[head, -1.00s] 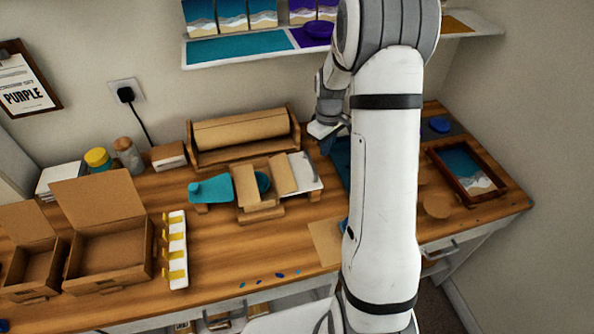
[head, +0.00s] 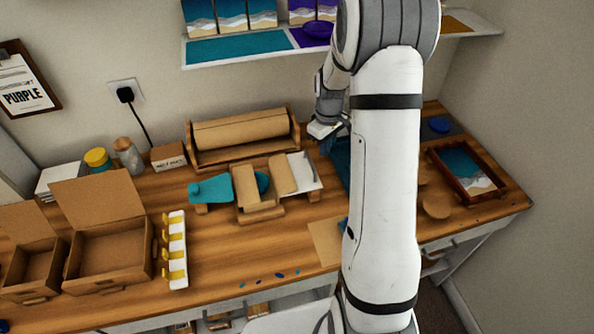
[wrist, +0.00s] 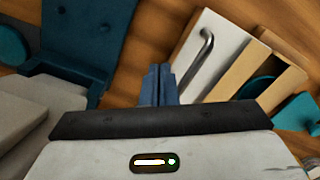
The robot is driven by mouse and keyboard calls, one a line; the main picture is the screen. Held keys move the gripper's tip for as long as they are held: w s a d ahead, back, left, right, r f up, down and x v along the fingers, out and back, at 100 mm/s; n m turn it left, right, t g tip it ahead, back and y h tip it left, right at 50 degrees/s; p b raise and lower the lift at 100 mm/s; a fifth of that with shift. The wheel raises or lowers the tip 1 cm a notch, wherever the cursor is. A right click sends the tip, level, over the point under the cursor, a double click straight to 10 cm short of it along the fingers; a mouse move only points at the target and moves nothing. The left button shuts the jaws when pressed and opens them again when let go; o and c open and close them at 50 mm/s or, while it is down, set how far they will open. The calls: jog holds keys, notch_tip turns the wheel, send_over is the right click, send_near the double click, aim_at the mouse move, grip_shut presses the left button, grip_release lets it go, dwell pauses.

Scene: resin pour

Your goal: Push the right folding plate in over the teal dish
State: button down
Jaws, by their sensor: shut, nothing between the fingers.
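The right folding plate (head: 304,173) is a pale white plate at the right of the wooden fixture. In the wrist view the plate (wrist: 222,60) lies flat-looking with a metal bar handle (wrist: 205,50). In the head view the fingertips are largely hidden beside my arm.
A teal plate (head: 211,188) is on the fixture's left. A dark teal box (wrist: 85,35) stands beside my gripper, on the side away from the plate. A cardboard roll holder (head: 240,130) stands behind the fixture.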

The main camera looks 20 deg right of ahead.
aim_at(294, 172)
jog(key=shift+f, duration=0.1)
notch_tip(294, 172, down, 4)
jog(key=b, duration=0.3)
dwell(0.5)
jog(key=shift+a, duration=0.15)
jog(key=shift+a+b, duration=0.4)
jog(key=shift+a, duration=4.15)
jog(key=shift+d, duration=4.55)
notch_tip(294, 172, up, 10)
jog(key=p, duration=0.6)
